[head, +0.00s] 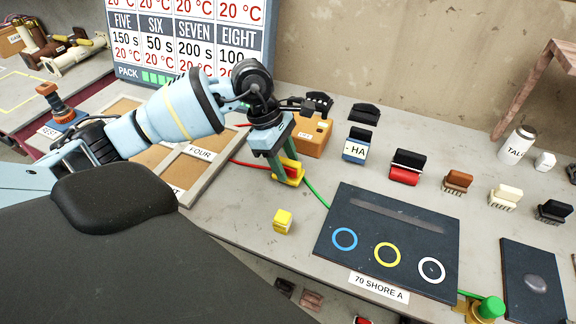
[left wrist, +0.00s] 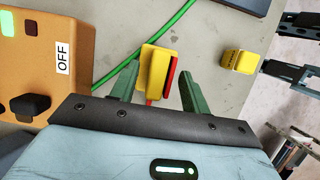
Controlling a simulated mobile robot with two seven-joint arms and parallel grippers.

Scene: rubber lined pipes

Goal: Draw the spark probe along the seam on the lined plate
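The spark probe (head: 291,178) is a small yellow block with a red lead, on the bench left of the plate. The left wrist view shows its yellow body (left wrist: 156,70) with a red strip. My left gripper (head: 284,165) is over it with its green fingers (left wrist: 158,92) apart, one on each side, with a visible gap on the strip side. The lined plate (head: 336,250) is dark, with a grey seam strip (head: 400,215) along its far part and blue, yellow and white rings nearer.
An orange box (head: 312,138) labelled OFF (left wrist: 62,57) stands behind the probe. A small yellow block (head: 282,221) sits nearer. A green cable (head: 316,195) runs to the plate. A green knob (head: 491,307) is at the plate's near right corner. Several small coloured blocks line the back.

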